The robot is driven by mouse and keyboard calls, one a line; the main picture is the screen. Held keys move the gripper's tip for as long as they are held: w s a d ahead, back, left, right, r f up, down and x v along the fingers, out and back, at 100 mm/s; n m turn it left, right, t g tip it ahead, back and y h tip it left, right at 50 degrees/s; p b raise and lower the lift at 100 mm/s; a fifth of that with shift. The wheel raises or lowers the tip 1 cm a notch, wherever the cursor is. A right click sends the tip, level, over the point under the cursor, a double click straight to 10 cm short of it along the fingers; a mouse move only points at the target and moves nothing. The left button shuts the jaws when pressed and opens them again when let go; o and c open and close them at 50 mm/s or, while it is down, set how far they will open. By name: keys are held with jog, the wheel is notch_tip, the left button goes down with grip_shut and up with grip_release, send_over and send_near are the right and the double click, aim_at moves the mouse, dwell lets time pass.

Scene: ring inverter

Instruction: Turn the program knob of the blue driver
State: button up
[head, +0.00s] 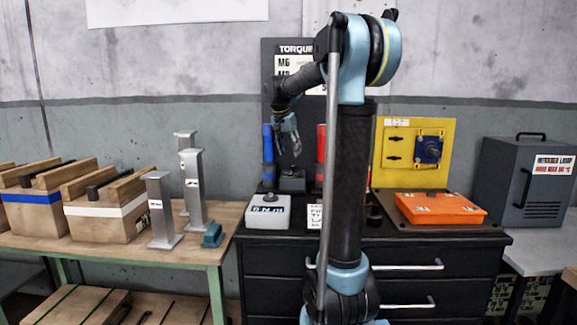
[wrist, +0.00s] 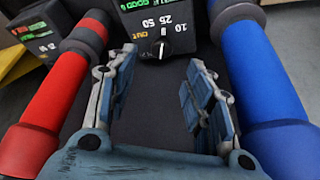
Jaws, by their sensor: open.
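The blue driver (head: 268,143) stands upright at the back of the black cabinet top in the head view.
Between the fingertips, farther off, is a dark tester with a round dial (wrist: 161,47) marked 10, 25, 50. A white-grey box (head: 268,216) and an orange case (head: 440,208) lie on the cabinet top. A yellow panel (head: 390,175) stands behind.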

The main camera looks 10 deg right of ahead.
aim_at(293, 166)
jog(key=shift+x, duration=3.7)
jog(key=shift+a, duration=0.15)
